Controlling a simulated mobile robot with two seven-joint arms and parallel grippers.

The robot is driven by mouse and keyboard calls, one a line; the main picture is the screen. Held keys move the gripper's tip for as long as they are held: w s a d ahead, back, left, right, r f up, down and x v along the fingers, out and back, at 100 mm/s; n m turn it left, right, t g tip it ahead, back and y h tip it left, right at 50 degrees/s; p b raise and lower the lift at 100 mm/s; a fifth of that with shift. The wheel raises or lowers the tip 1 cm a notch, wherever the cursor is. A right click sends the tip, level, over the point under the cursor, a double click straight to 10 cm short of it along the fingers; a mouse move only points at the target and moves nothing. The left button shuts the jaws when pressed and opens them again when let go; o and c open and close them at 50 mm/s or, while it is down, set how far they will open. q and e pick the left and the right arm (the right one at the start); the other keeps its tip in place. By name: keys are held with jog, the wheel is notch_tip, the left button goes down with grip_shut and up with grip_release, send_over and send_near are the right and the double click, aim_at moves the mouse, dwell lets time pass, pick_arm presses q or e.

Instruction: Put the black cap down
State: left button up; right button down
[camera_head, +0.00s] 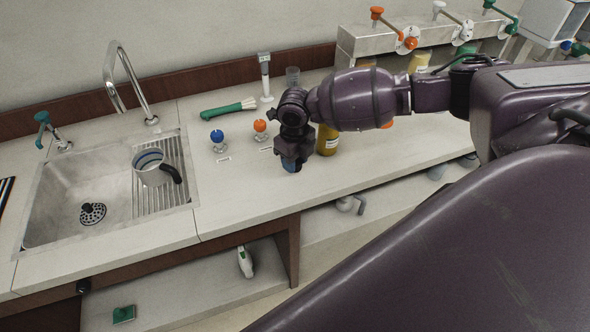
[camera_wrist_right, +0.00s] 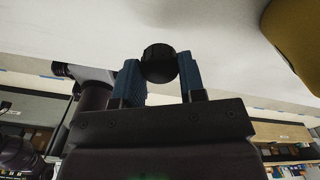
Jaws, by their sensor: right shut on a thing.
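The black cap (camera_wrist_right: 159,63) is a round, dark, ribbed piece held between the two blue fingers of my right gripper (camera_wrist_right: 160,74) in the wrist view. In the head view my right gripper (camera_head: 291,166) points down over the counter (camera_head: 240,192), close to its front edge. It is in front of and just left of a yellow bottle (camera_head: 327,141). The cap cannot be made out clearly in the head view. I cannot tell whether it touches the counter. My left gripper is out of view.
Blue (camera_head: 217,136) and orange (camera_head: 260,126) knobs on small stands are left of the gripper. Behind are a green-handled brush (camera_head: 228,109) and a white upright device (camera_head: 264,76). A sink (camera_head: 85,198) holding a pitcher (camera_head: 151,167) is at left.

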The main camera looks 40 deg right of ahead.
aim_at(295, 178)
jog(key=shift+f, duration=2.05)
jog(key=c, duration=0.7)
grip_release()
jog(key=shift+f, duration=0.15)
notch_tip(295, 178, up, 12)
jog(key=shift+r, duration=0.2)
